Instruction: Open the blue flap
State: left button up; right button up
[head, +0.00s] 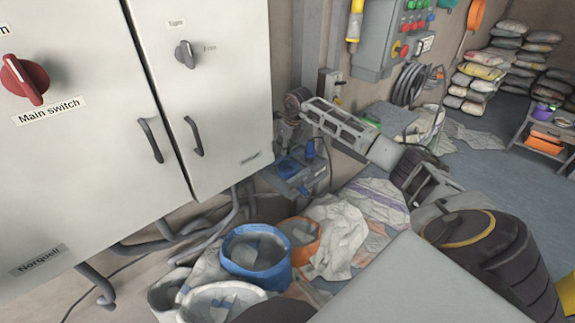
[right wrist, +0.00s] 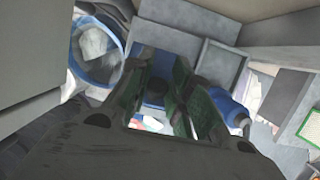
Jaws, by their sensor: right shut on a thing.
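The blue flap (head: 288,167) is on a grey socket box (head: 303,178) below the right edge of the white cabinet. My right gripper (head: 287,143) reaches in from the right, just above the flap. In the right wrist view, blue of the flap (right wrist: 154,62) shows between and behind the dark green fingers of the gripper (right wrist: 167,70). The fingers are shut on the flap, partly hiding it. How far the flap stands open cannot be told. A blue plug (head: 309,149) sits beside the flap. My left gripper is not in view.
The white cabinet (head: 225,100) stands close on the left. A blue bucket (head: 231,262) and an orange bucket (head: 314,243) stand below the box. Cables run under the cabinet. A grey control box (head: 377,45) hangs on the wall behind.

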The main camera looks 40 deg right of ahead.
jog(key=shift+w+r, duration=0.4)
jog(key=shift+r, duration=0.05)
jog(key=shift+w+r, duration=0.3)
jog(key=shift+w, duration=0.7)
dwell(0.5)
jog(key=shift+w+a, duration=0.1)
jog(key=shift+w, duration=0.2)
jog(key=shift+w+f, duration=0.1)
jog(key=shift+w, duration=0.1)
jog(key=shift+w+a+f, duration=0.1)
jog(key=shift+f, duration=0.1)
